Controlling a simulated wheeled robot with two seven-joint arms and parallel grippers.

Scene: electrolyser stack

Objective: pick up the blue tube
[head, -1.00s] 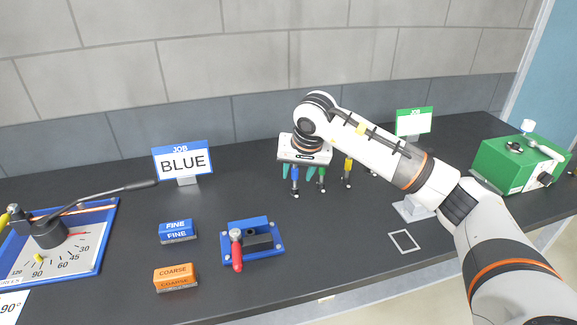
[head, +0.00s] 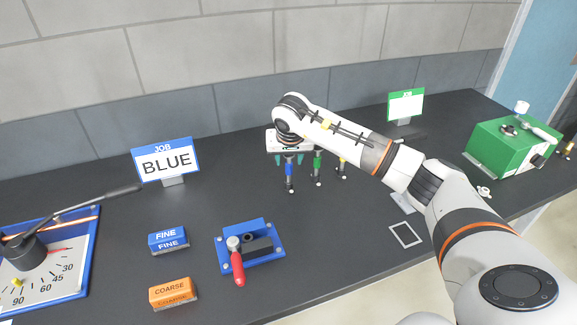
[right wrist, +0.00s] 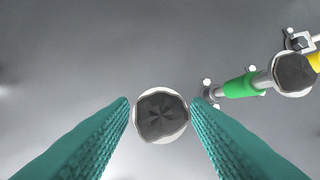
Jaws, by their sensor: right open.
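The blue tube (head: 289,170) stands upright on the dark bench in the head view, beneath my right gripper, with its small foot on the bench. My right gripper (head: 289,160) is open, its teal fingers pointing down on either side of the tube's upper part. In the right wrist view a tube end with a dark centre and pale rim (right wrist: 161,115) lies between the two open fingertips (right wrist: 161,101), with a small gap on each side. Its blue body is hidden there. My left gripper is not in view.
A green tube (head: 317,164) and a yellow tube (head: 342,164) stand close to the right of the blue one. A sign reading BLUE (head: 166,162) stands to the left. A blue fixture with a red handle (head: 280,252) sits in front. A green machine (head: 505,147) is at right.

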